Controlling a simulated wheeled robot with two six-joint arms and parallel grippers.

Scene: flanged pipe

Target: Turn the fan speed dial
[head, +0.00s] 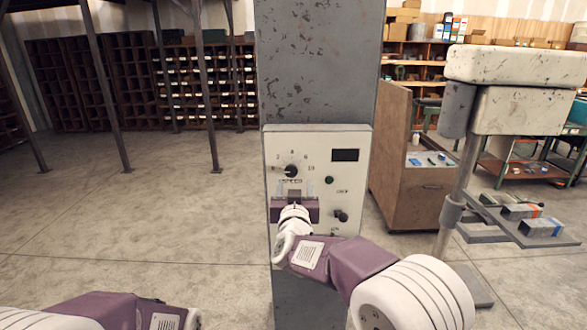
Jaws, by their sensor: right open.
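A pale control panel (353,205) is mounted on a grey, chipped column. A round black dial (291,171) with a scale of marks around it sits at the panel's upper left. Lettering under it is too small to read surely. My right gripper (295,188) is in front of the panel, just below the dial, with its two fingertips apart and nothing between them. I cannot tell how far the fingers are from the panel. The gripper body hides the panel's lower left. My left arm shows at the bottom left; its gripper fingers do not show.
The panel also has a dark display (345,155), a green button (329,180) and a dark knob (341,216) at the lower right. Open floor lies left.

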